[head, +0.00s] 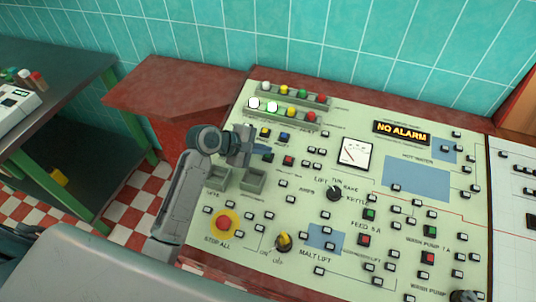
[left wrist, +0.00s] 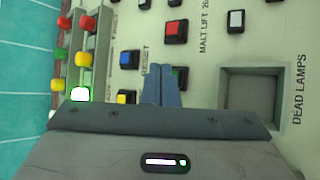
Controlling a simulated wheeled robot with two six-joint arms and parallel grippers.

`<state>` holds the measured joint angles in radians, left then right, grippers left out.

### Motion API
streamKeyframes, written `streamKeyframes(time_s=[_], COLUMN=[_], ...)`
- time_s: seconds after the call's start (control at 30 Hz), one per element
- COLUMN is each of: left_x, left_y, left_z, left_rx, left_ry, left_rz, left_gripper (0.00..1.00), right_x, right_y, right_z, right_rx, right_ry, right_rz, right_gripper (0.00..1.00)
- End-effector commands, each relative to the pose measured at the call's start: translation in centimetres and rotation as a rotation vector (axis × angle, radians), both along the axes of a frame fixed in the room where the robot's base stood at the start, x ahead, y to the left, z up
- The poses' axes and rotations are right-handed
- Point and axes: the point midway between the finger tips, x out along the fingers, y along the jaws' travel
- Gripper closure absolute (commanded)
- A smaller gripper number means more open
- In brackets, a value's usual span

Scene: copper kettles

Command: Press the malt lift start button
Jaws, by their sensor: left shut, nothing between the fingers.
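The green button (left wrist: 183,75) sits with a red button (left wrist: 175,32) beside the label MALT LIFT in the left wrist view. My left gripper (left wrist: 162,70) is shut and empty, its fingertips close beside the green button and partly covering it. I cannot tell whether they touch it. In the head view the left gripper (head: 270,150) is over the upper left of the panel, with the red button (head: 288,160) just to its right. My right gripper is not in view.
A blue button (left wrist: 130,59) and a yellow button (left wrist: 127,97) are close by. A square recess (left wrist: 250,97) lies on the other side. The panel (head: 330,110) also carries lamps, a red stop button (head: 224,223) and a NO ALARM display (head: 401,133).

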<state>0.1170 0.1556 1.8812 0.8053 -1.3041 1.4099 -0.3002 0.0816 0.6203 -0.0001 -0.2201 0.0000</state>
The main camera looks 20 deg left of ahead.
Motion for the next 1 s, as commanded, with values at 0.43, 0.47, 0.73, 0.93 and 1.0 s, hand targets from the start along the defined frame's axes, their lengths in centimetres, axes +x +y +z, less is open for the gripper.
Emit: streamKeyframes(time_s=[0.43, 0.47, 0.73, 0.93, 1.0], left_x=[0.00, 0.00, 0.02, 0.16, 0.18], left_y=[0.00, 0.00, 0.00, -0.02, -0.02], left_z=[0.00, 0.00, -0.10, -0.67, -0.78], left_rx=[0.000, 0.000, 0.000, -0.001, 0.000], left_ry=[0.000, 0.000, 0.001, 0.001, -0.001], left_rz=[0.000, 0.000, 0.000, 0.001, 0.000], left_gripper=[1.00, 1.00, 1.00, 1.00, 1.00], right_x=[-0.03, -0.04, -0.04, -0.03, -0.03], right_y=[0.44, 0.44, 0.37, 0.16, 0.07], right_z=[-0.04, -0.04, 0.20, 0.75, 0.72], right_rx=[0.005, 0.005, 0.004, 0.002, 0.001], right_ry=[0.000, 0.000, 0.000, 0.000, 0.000], right_rz=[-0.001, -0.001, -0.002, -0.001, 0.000], right_gripper=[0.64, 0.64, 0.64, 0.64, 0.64])
